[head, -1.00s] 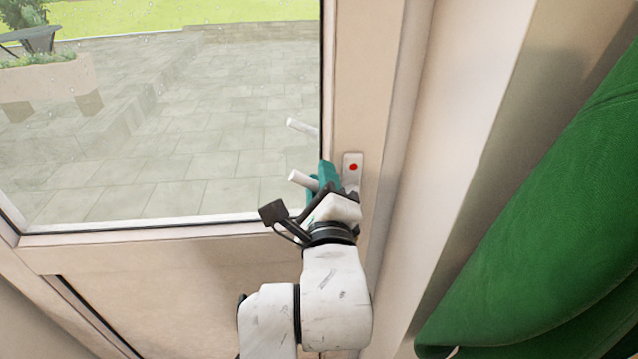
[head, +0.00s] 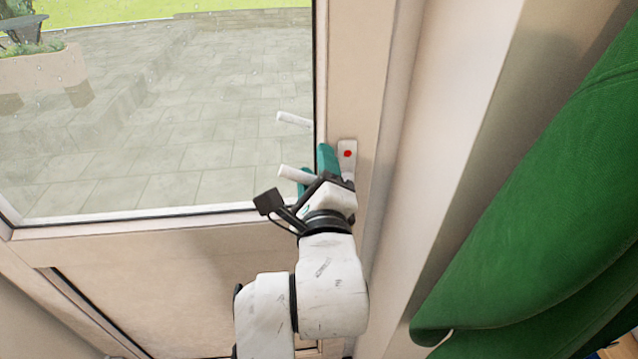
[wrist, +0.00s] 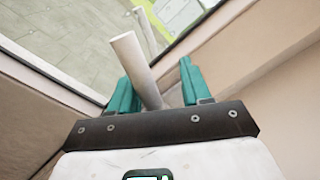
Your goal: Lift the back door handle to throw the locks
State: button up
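The back door handle (head: 297,174) is a pale round lever pointing left from a plate (head: 347,146) with a red dot on the door's right stile. The lever looks roughly level. In the wrist view the lever (wrist: 134,65) passes between the fingers, close to the left one, with a gap to the right one. I cannot tell whether the left finger touches it. The lever's base is partly hidden by my gripper.
A second pale lever (head: 294,119) shows at the glass, outside or as a reflection. The door (head: 180,270) looks closed. A green curtain-like cloth (head: 540,220) hangs at the right, beyond the pale frame. A paved patio (head: 170,120) shows through the glass.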

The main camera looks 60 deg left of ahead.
jog(key=b+v, duration=0.1)
jog(key=v, duration=0.9)
jog(key=shift+d, duration=0.25)
